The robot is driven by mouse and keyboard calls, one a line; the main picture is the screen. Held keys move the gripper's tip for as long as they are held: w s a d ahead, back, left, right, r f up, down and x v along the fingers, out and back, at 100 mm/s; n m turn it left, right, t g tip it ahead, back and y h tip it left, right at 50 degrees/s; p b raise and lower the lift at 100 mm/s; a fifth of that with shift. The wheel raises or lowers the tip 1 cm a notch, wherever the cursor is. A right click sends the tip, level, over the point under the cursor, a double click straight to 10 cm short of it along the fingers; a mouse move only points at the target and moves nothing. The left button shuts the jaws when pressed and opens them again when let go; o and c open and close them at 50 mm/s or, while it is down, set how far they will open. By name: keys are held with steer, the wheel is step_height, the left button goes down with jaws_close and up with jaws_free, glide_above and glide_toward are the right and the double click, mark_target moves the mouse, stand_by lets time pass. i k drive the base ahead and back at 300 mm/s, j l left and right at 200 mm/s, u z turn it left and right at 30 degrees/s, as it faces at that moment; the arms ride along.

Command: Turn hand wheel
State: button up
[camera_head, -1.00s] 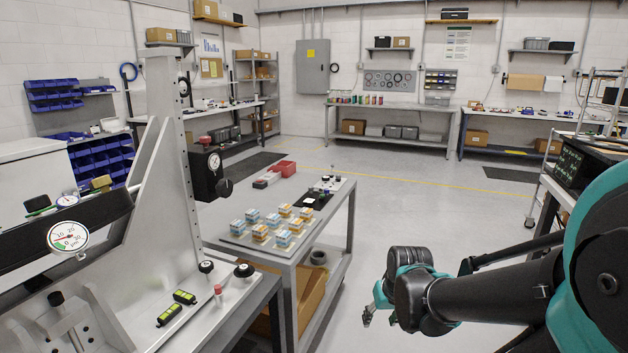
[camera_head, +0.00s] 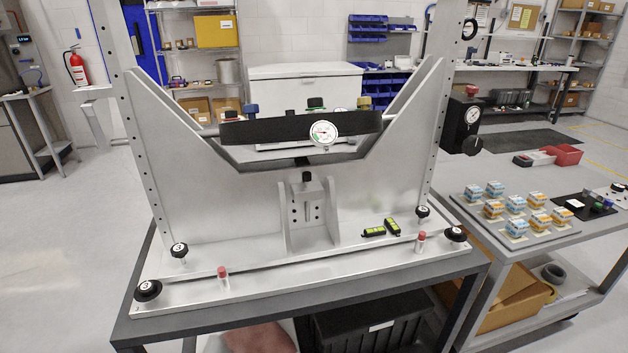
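A grey metal mirror fixture (camera_head: 205,215) stands on a dark-framed table. Black round knobs that look like small hand wheels sit on its base: front left (camera_head: 148,290), rear left (camera_head: 179,250), front right (camera_head: 455,233) and rear right (camera_head: 422,212). Pale marks show on their tops, too small to read surely. A black box with a gauge (camera_head: 465,118) on the right upright has a dark knob (camera_head: 472,146) at its lower side. A black crossbar (camera_head: 260,131) carries a round dial gauge (camera_head: 323,133). My gripper and arm are out of view.
Two red-capped pins (camera_head: 222,272) (camera_head: 420,238) and two small black-and-yellow levels (camera_head: 382,229) are on the base. A cart (camera_head: 592,226) with several small blue and orange boxes stands close at right. A black crate (camera_head: 375,335) sits below the table. Floor at left is clear.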

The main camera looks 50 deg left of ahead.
mark_target(472, 147)
steer(key=u, duration=1.4)
steer(key=i+j+u, duration=0.1)
steer(key=j+u, duration=0.25)
steer(key=i+j+u, duration=0.1)
steer(key=u, duration=0.25)
steer(key=j+z, duration=0.15)
steer(key=z, duration=1)
